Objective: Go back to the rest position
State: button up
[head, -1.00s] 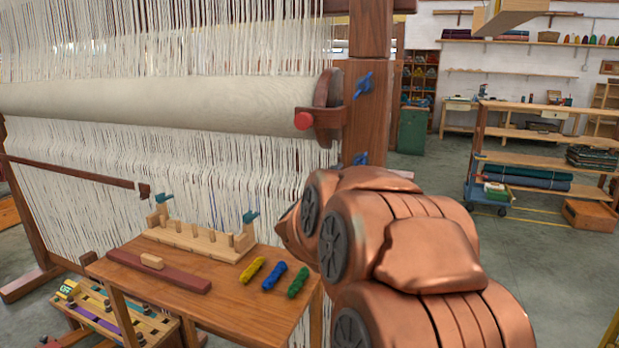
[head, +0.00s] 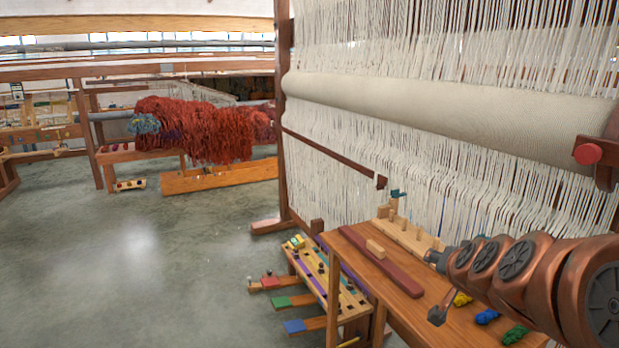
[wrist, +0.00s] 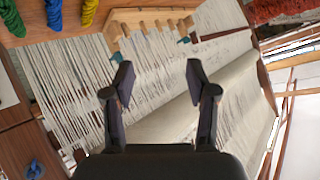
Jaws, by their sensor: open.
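My gripper (wrist: 160,85) shows in the wrist view with its two dark fingers spread apart and nothing between them. In the head view my gripper (head: 437,288) is partly seen at the end of my copper arm, above the small wooden table (head: 390,318). Three wool skeins lie on that table: yellow (head: 462,299), blue (head: 487,316) and green (head: 515,334). In the wrist view the yellow (wrist: 89,12), blue (wrist: 54,14) and green (wrist: 10,17) skeins are at the top left, apart from my fingers.
A large loom (head: 440,115) with white warp stands behind the table. A pegged wooden rack (head: 408,236) and a dark red bar (head: 380,261) lie on the table. A pedal bench (head: 325,280) stands to its left. Red yarn (head: 205,128) hangs farther back. The left floor is clear.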

jog(key=s+a+f+n+g+y+p, duration=0.1)
jog(key=s+a+f+n+g+y, duration=0.5)
jog(key=s+a, duration=0.6)
jog(key=s+a+f+g+h, duration=0.1)
jog(key=s+a+f, duration=0.1)
jog(key=s, duration=0.3)
jog(key=s+a+f+n+g+h, duration=0.1)
jog(key=s+g, duration=0.1)
jog(key=s, duration=0.4)
jog(key=shift+a+f+g+p, duration=0.3)
jog(key=shift+a+f+p, duration=0.05)
jog(key=shift+f, duration=0.05)
jog(key=s+g, duration=0.1)
jog(key=s, duration=0.2)
jog(key=s+d+g, duration=0.1)
jog(key=s, duration=0.2)
jog(key=s+n+g+h, duration=0.1)
jog(key=s, duration=0.2)
jog(key=shift+s+d+f, duration=0.1)
jog(key=shift+s+d, duration=0.05)
jog(key=shift+d, duration=0.05)
